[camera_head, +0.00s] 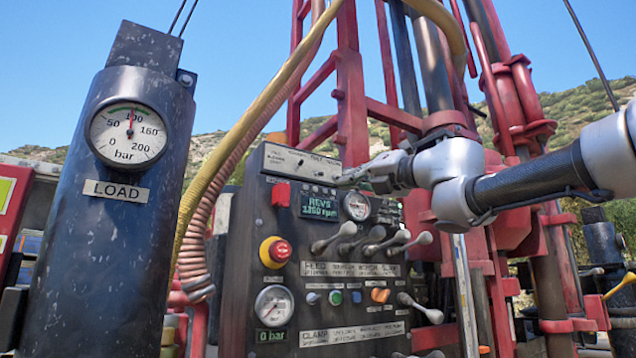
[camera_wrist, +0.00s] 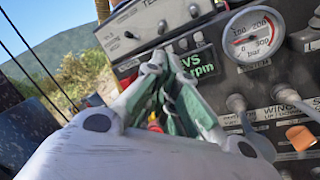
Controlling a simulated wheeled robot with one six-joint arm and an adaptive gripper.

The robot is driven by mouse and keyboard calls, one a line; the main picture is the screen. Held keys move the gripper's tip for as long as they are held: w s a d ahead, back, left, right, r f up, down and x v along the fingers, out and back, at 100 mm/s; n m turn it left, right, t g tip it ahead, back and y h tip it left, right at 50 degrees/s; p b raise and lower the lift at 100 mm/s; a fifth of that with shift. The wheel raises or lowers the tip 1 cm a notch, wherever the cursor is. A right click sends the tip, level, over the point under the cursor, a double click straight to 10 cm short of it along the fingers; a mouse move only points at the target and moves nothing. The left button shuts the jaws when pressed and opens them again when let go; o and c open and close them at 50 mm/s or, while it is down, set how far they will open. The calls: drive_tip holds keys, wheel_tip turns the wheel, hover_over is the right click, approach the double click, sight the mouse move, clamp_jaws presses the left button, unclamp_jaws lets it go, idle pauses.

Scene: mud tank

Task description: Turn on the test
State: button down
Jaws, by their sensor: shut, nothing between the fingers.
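A dark control panel (camera_head: 248,250) stands in the middle of the head view. A pale switch strip (camera_head: 300,163) with small toggle switches runs along its top. The wrist view shows this strip (camera_wrist: 150,22) close up, with small switches (camera_wrist: 162,27) and partly readable lettering; I cannot read for certain which one is marked test. My gripper (camera_head: 345,180) is shut and empty, reaching in from the right at the strip's lower right end. In the wrist view its fingertips (camera_wrist: 158,62) lie over the green REVS display's upper edge, just below the switches. I cannot tell whether they touch.
The REVS display (camera_head: 319,206) reads 1350 rpm. Below are a red emergency button (camera_head: 275,252), several grey levers (camera_head: 375,240), a clamp gauge (camera_head: 274,306) and an orange knob (camera_head: 380,295). A black LOAD gauge column (camera_head: 115,240) and hoses (camera_head: 200,220) stand left.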

sight(306, 183)
drive_tip(key=shift+s+a+r+n, duration=0.1)
drive_tip(key=shift+s+a+n, duration=0.05)
drive_tip(key=shift+a+n, duration=0.15)
drive_tip(key=x, duration=1)
